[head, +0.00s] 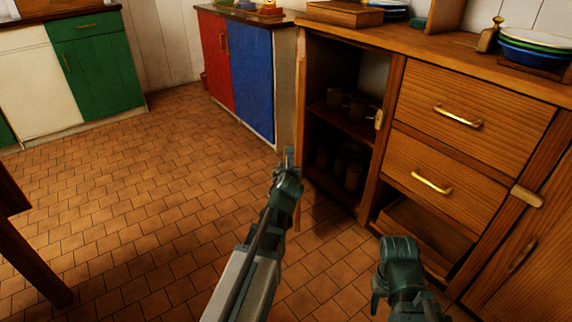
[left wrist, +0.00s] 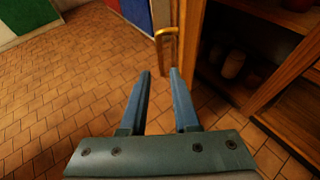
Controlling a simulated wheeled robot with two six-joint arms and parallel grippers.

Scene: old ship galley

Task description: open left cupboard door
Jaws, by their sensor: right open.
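The left cupboard door (head: 300,110) of the wooden counter stands swung outward, seen nearly edge-on in the head view. It shows in the left wrist view as a wooden strip (left wrist: 192,35) with a brass handle (left wrist: 168,42) on its left side. The cupboard's inside (head: 340,135) is exposed, with dark shelves. My left gripper (head: 288,155) is beside the door. In the left wrist view its fingers (left wrist: 160,85) are apart and empty, with the handle just beyond the tips. My right gripper (head: 380,285) is open, low in front of the drawers.
Several mugs (head: 350,104) stand on the cupboard shelves. Two drawers with brass handles (head: 432,182) and an open lower bay (head: 425,235) are to the right. A red and blue cabinet (head: 252,80) stands behind the door.

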